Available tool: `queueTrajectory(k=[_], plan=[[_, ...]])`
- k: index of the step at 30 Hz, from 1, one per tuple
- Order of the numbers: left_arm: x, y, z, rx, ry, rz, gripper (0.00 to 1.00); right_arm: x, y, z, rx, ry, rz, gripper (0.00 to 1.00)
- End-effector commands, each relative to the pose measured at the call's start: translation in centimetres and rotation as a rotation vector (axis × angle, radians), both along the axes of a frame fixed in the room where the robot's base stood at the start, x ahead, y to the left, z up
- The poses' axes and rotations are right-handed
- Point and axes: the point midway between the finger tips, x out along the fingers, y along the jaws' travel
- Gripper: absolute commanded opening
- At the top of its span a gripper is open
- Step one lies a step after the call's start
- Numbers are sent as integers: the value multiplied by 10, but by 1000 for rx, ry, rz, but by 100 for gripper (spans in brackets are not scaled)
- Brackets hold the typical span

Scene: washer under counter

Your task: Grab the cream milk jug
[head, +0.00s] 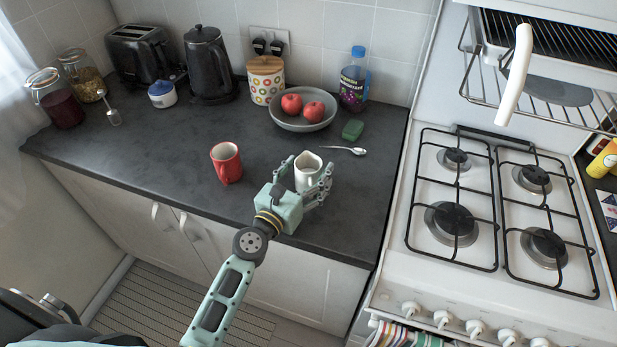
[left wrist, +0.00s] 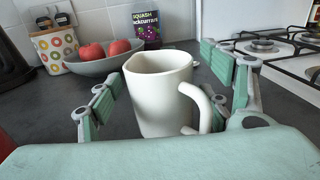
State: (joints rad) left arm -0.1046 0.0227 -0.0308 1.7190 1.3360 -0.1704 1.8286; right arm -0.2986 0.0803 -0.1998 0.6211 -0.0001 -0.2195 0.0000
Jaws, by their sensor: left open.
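The cream milk jug (head: 307,170) stands upright on the dark counter near its front edge. In the left wrist view the jug (left wrist: 160,95) fills the middle, with its handle toward the lower right. My left gripper (head: 310,182) is open, with its fingers on both sides of the jug. In the left wrist view the left gripper's fingers (left wrist: 168,100) flank the jug, and gaps show between them and its body. The jug's lower part is partly hidden by the gripper. My right gripper is not in view.
A red mug (head: 227,163) stands left of the jug. A spoon (head: 343,150), a green sponge (head: 352,130) and a grey bowl (head: 303,122) with apples lie behind it. The stove (head: 490,210) is to the right. The counter's front left is clear.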

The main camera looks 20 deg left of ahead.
Motion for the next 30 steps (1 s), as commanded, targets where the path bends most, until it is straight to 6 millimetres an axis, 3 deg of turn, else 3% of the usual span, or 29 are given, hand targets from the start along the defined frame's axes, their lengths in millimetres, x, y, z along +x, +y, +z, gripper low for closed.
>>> queueTrajectory(k=[3,23,30], plan=[[0,0,0,0,0,0,71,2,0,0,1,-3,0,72],[-1,0,0,0,0,0,14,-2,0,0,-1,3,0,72],[0,0,1,0,-2,0,13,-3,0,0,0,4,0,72]])
